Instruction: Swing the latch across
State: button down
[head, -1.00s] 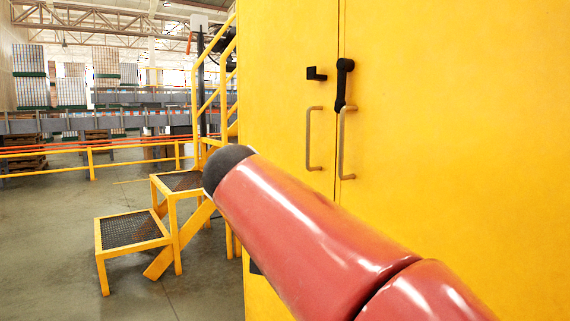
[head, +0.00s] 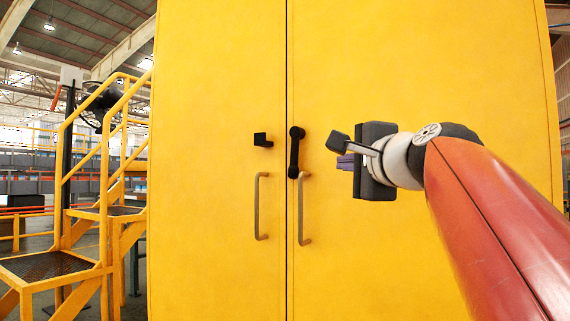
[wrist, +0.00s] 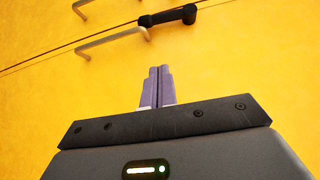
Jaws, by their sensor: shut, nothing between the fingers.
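The black latch (head: 295,152) hangs down on the right door of a yellow cabinet (head: 400,60), just right of the seam. Its round pivot is at the top. A black catch (head: 262,140) is fixed on the left door, apart from the latch. In the wrist view the latch (wrist: 170,17) lies near the top edge, beyond the fingertips. My gripper (head: 345,166) is to the right of the latch, apart from it. Its purple fingers (wrist: 157,85) are together with nothing between them.
Two grey door handles, left (head: 258,206) and right (head: 302,208), stick out below the catch and latch. Yellow steps with railings (head: 80,230) stand left of the cabinet. The door face around my gripper is clear.

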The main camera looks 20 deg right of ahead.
jog(key=p, duration=0.2)
send_near(299, 161)
jog(key=w+d, duration=0.1)
jog(key=d, duration=0.1)
jog(key=w+d, duration=0.1)
jog(key=d, duration=0.1)
jog(key=shift+w+r, duration=0.15)
jog(key=shift+w, duration=0.2)
jog(key=w+a, duration=0.2)
jog(key=w, duration=0.1)
jog(key=shift+r, duration=0.15)
jog(key=shift+w+a, duration=0.3)
jog(key=shift+w+a+f+p, duration=0.25)
jog(key=shift+w+a+p, duration=0.05)
jog(key=shift+w+p, duration=0.1)
jog(key=shift+s+d, duration=0.1)
